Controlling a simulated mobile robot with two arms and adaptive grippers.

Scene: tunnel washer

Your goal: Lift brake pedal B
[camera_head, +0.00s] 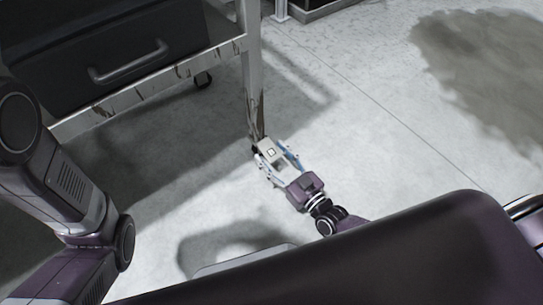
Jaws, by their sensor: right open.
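A small pale block with a dark-edged square mark (270,152) sits at the foot of the cart's rusty leg (256,112). It looks like a brake pedal, but I cannot read a letter on it. My right gripper (279,159) reaches up to it from the lower right. Its blue-lined fingers are apart, one on each side of the block. I cannot tell whether they touch it. The wheel under this leg is mostly hidden. My left arm shows at the left edge, but its gripper is out of view.
The metal cart (150,92) stands at the upper left, holding a dark bin with a grey handle (127,65). The concrete floor (370,120) to the right is clear, with a dark stain (490,75).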

